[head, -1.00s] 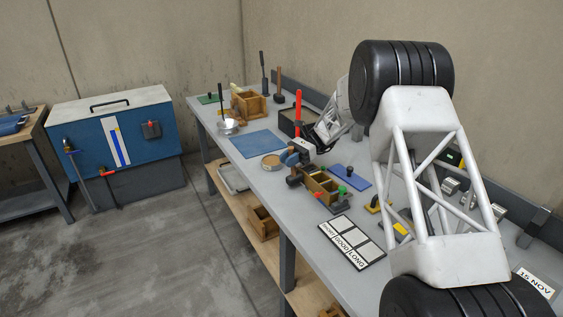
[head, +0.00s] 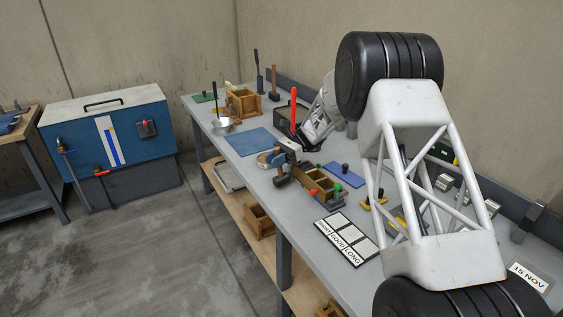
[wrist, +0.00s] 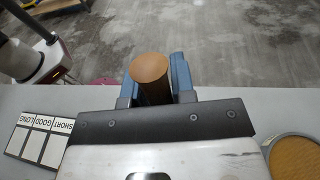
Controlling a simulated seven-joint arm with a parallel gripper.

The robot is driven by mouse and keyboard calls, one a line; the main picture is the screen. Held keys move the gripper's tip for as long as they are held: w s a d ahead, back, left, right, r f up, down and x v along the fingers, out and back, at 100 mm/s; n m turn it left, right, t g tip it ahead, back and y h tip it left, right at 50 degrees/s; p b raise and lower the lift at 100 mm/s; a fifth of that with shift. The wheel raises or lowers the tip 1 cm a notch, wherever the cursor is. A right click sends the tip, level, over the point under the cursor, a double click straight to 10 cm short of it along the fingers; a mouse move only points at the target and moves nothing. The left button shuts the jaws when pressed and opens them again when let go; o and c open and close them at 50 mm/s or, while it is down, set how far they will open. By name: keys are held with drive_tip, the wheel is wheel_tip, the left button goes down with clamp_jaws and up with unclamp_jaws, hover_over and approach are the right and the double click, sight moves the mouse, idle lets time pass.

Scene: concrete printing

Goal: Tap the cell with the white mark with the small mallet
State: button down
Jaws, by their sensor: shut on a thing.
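My gripper (head: 290,152) is over the bench, shut on the small mallet. The wrist view shows the mallet's round brown wooden end (wrist: 150,68) between my blue-grey jaws. In the head view, a dark block that looks like the mallet's head (head: 282,180) hangs low, just left of the wooden mould (head: 322,194). The mould has open cells. I cannot make out the white mark on any cell. I cannot tell whether the mallet touches the mould or bench.
A SHORT/GOOD/LONG card (head: 345,239) lies nearer on the bench. A round tan-filled dish (wrist: 293,158) is close by my gripper. A blue mat (head: 251,142), a blue plate with a knob (head: 344,173) and a wooden box (head: 243,102) also lie on the bench.

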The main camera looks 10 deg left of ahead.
drive_tip(key=shift+w+d+r+g+y, duration=0.1)
drive_tip(key=shift+d+g+y, duration=0.2)
drive_tip(key=shift+d, duration=0.5)
drive_tip(key=shift+d+r+g+y, duration=0.1)
drive_tip(key=shift+d+g+y, duration=0.15)
drive_tip(key=shift+d, duration=0.5)
drive_tip(key=shift+d+v, duration=0.25)
drive_tip(key=shift+v, duration=1.85)
drive_tip(key=shift+f, duration=0.2)
drive_tip(key=shift+s, duration=0.25)
drive_tip(key=shift+a+x, duration=0.25)
drive_tip(key=shift+x, duration=1.45)
drive_tip(key=shift+w+r, duration=0.2)
